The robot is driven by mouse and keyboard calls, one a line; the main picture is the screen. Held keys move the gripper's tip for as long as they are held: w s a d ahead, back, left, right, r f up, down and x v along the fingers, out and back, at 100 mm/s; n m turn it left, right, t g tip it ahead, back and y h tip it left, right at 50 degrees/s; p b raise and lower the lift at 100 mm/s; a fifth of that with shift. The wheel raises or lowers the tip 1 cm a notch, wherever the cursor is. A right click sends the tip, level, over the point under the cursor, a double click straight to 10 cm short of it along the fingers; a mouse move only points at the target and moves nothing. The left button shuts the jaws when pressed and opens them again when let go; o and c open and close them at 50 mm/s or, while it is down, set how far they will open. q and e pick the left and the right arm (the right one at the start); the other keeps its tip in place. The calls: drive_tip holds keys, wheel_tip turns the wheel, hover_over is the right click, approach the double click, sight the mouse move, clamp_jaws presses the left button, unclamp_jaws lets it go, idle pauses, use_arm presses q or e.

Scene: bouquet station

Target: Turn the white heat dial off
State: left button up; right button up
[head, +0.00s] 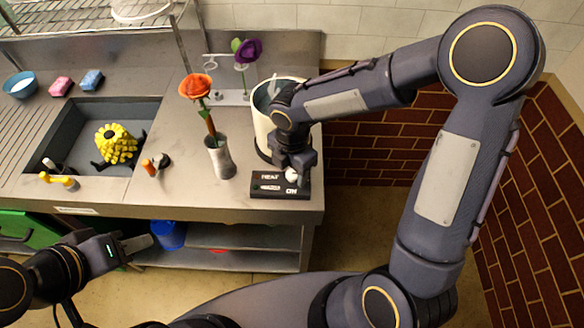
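The white heat dial (291,175) sits on a black control box (265,186) at the counter's front right edge. The box carries "HEAT" and "ON" lettering. My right gripper (296,170) points down from above at the dial, with its fingertips close around or just behind it. The fingers cover part of the dial, and I cannot tell whether they touch it or grip it. My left gripper (138,243) is low at the left, in front of the counter and away from the box. Its finger gap is not clear, and nothing shows in it.
A white pot (262,130) stands right behind the control box. A vase (221,160) with an orange flower (196,87) stands to its left, and a purple flower (247,51) is behind. A sink (75,125) holds a yellow object (116,143). Free floor lies right of the counter.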

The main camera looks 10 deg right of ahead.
sight(292, 174)
wheel_tip(292, 174, up, 8)
drive_tip(key=shift+f, duration=0.1)
idle(0.5)
idle(0.4)
